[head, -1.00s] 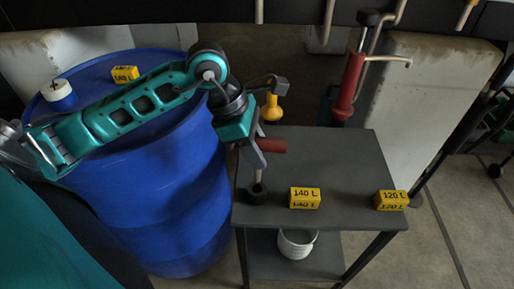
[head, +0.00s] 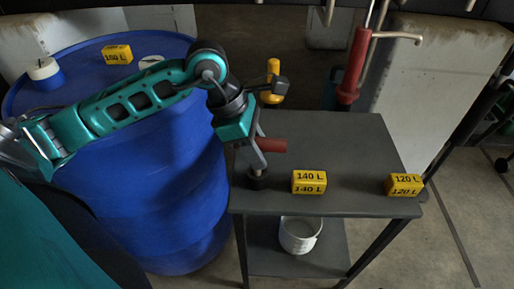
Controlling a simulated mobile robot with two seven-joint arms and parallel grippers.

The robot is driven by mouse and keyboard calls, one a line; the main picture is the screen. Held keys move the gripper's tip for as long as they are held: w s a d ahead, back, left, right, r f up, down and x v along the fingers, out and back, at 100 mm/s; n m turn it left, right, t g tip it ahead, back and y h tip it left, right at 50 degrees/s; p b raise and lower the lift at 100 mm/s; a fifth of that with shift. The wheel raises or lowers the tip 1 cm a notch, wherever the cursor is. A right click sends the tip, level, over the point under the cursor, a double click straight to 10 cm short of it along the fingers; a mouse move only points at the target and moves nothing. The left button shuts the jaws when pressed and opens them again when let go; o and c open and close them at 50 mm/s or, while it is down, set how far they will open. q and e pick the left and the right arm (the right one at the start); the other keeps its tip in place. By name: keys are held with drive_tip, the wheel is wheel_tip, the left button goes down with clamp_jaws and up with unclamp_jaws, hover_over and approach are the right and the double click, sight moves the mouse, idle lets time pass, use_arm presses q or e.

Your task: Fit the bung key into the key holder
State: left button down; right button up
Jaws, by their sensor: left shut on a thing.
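My left gripper (head: 256,138) is over the left part of the dark side table, shut on the bung key. The key's red handle (head: 272,145) sticks out to the right of the gripper, and a grey part slants down below it. The key holder (head: 257,181) is a small black round piece on the table's left side, directly below the gripper. The grey part's lower end meets the holder's top in the picture; I cannot tell whether it is inside or just above. My right gripper is out of view.
A blue drum (head: 150,150) stands left of the table, with a 160 L block (head: 117,54) and a white-and-blue container (head: 45,72) on top. Yellow 140 L (head: 309,182) and 120 L (head: 404,185) blocks sit on the table. A white bucket (head: 299,236) is below. A red pump (head: 354,66) stands behind.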

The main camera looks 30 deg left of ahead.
use_arm(q)
drive_tip(key=shift+f, duration=0.2)
drive_tip(key=c, duration=0.7)
unclamp_jaws()
drive_tip(key=p+v, duration=0.1)
drive_tip(key=v, duration=1.2)
drive_tip(key=shift+a+p, duration=0.1)
drive_tip(key=shift+p, duration=0.3)
drive_tip(key=shift+s+f, duration=0.1)
